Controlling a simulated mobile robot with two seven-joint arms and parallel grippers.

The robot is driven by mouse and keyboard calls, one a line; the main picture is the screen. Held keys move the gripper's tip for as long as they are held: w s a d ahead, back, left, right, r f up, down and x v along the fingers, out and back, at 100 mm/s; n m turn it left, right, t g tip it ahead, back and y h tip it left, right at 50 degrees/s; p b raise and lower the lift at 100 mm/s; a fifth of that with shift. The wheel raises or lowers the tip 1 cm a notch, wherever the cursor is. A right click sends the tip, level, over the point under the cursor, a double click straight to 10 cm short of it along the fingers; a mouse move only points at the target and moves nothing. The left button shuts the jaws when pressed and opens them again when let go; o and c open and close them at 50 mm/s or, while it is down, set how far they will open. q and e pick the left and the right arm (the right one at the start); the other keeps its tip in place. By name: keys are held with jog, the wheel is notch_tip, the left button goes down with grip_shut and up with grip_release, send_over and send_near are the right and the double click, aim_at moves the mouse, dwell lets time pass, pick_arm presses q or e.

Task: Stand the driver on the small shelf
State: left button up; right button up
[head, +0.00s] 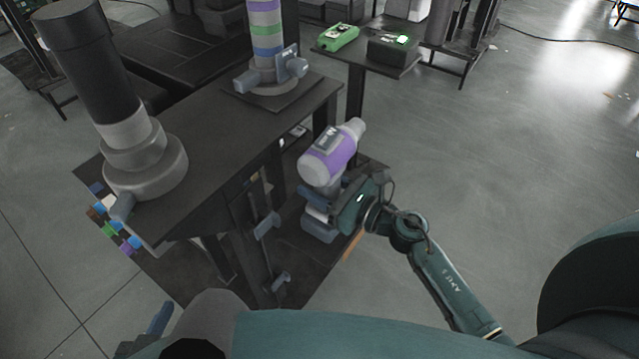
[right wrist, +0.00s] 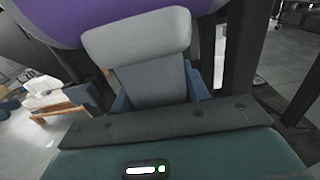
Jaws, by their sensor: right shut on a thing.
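The driver (head: 341,155), purple and light grey, is held in my right gripper (head: 318,203). Its nose points up and to the right in the head view, and a blue-grey foot shows below the gripper. In the right wrist view its grey part (right wrist: 150,80) is between the two blue fingers, under the purple body. A small dark shelf (head: 342,55) on a post is at the back, apart from the driver. My left gripper (head: 158,318) is at the lower left, only partly visible; its opening cannot be made out.
A dark table (head: 215,135) carries a black-and-grey column (head: 95,75) and a striped column (head: 266,40). A green device (head: 338,37) and a dark box (head: 394,50) occupy the small shelf. Coloured blocks (head: 113,229) line the table's left side. The floor at right is open.

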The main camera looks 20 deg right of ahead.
jog(key=o, duration=1.4)
